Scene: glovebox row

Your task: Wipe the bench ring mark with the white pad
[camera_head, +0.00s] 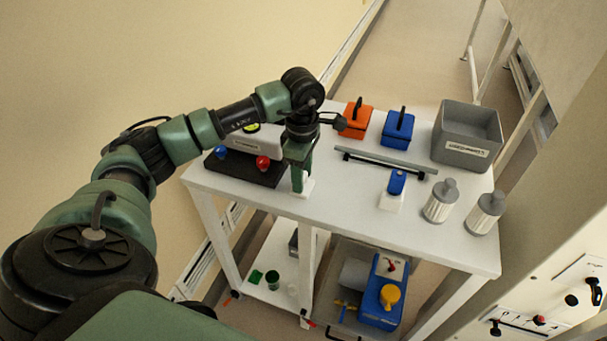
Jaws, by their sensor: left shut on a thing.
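My left gripper (298,174) points down over the front left part of the white bench (340,205). It is shut on the white pad (307,187), which shows as a small white piece under the fingers, at the bench top. The gripper hides much of the pad, and I cannot tell whether the pad touches the bench. I cannot make out a ring mark; the arm and pad cover part of the surface there. My right gripper is not in view.
A black-based device (245,167) with red and blue knobs stands close left of the gripper. To the right are a dark bar (385,163), a white block with blue top (391,201) and two canisters (440,203). An orange box (356,122), blue box (397,130) and grey bin (465,152) stand behind.

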